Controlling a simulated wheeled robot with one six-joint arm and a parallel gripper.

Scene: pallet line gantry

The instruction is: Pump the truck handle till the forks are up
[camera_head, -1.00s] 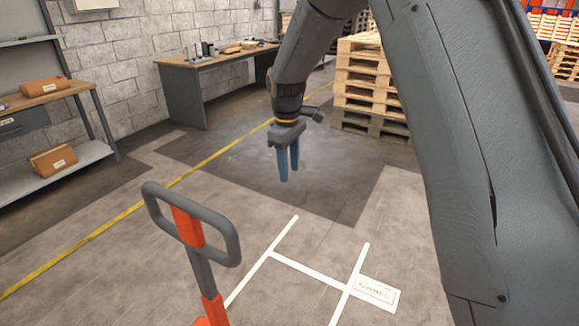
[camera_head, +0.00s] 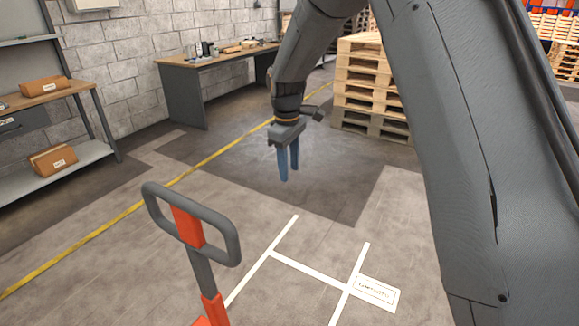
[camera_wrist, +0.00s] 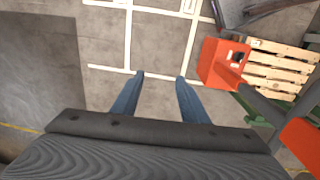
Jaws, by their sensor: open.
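The truck handle (camera_head: 236,243) is a grey loop with an orange centre piece on a grey and orange shaft, standing upright at the lower middle of the head view. In the wrist view the orange truck body (camera_wrist: 222,63) and part of its shaft show at the right. My gripper (camera_head: 289,178) hangs fingers down, above and to the right of the handle in the picture, apart from it. Its two blue fingers (camera_wrist: 160,77) are open with nothing between them. The forks are not clearly visible, so their height cannot be told.
A wooden pallet (camera_wrist: 280,68) lies beside the truck in the wrist view. A pallet stack (camera_head: 372,90) stands behind my gripper. A workbench (camera_head: 190,95) and a shelf with boxes (camera_head: 52,160) line the wall. The floor with white markings (camera_head: 310,270) is clear.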

